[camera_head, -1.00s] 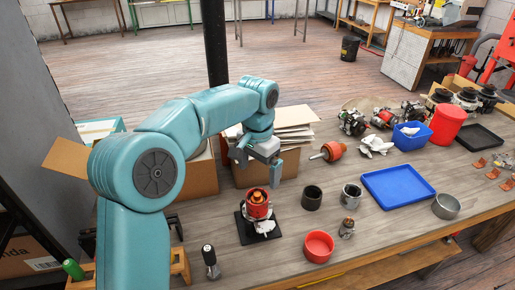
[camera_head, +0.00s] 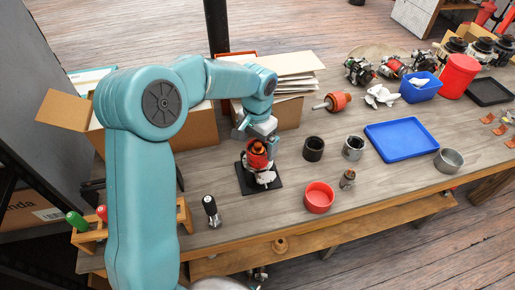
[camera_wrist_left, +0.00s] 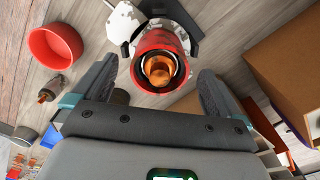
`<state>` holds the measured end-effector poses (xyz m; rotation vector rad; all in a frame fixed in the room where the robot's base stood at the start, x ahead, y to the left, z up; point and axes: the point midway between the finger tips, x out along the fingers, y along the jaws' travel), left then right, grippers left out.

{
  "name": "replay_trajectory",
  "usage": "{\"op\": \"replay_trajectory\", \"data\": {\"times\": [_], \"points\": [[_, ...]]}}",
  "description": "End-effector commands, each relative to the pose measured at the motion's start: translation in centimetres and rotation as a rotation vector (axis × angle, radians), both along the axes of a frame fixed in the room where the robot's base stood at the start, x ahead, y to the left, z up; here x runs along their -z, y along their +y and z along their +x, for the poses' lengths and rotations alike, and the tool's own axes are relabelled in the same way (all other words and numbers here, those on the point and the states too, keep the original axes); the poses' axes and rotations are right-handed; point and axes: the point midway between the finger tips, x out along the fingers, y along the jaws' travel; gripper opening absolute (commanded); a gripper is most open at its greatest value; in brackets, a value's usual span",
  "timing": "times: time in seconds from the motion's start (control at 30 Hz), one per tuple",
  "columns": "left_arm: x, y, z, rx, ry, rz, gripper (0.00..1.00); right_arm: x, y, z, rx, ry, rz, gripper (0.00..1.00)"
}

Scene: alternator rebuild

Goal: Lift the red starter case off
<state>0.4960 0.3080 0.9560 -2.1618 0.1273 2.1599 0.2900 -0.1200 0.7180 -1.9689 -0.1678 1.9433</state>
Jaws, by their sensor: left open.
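The red starter case (camera_head: 257,161) stands upright on a black stand plate (camera_head: 246,185) with pale metal parts around its lower end. In the left wrist view the red case (camera_wrist_left: 148,82) shows end-on, with an orange-copper core (camera_wrist_left: 160,69) inside its open end. My left gripper (camera_head: 258,139) is right above the case, pointing down. In the left wrist view its open fingers (camera_wrist_left: 157,75) lie to either side of the case, with visible gaps. Its fingertips partly hide the case's top in the head view. My right gripper is in neither view.
A red bowl (camera_head: 318,197), a black cylinder (camera_head: 314,148) and a metal cylinder (camera_head: 353,147) stand to the right. Cardboard boxes (camera_head: 202,126) stand behind. A blue tray (camera_head: 402,140) lies farther right.

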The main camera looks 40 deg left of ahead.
Motion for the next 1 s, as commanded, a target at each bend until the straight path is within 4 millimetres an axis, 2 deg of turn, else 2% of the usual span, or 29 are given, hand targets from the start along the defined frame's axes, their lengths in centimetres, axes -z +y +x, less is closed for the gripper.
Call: {"op": "replay_trajectory", "data": {"times": [0.1,0.2,0.6,0.87,0.9,1.0], "points": [[1.9,0.0,0.0,0.000,0.004,-0.002,1.00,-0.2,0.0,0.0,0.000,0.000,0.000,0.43],[3.0,0.1,0.1,0.000,0.003,-0.001,1.00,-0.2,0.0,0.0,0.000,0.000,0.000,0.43],[3.7,0.1,0.3,0.000,0.000,0.000,1.00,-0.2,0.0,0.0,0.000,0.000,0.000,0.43],[3.7,0.1,0.3,0.000,0.000,0.000,0.15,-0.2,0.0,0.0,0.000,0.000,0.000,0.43],[3.7,0.1,0.3,0.000,0.000,0.000,0.10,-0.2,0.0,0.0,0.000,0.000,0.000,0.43],[3.7,0.1,0.3,0.000,0.000,0.000,0.10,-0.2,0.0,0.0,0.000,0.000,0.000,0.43]]}}
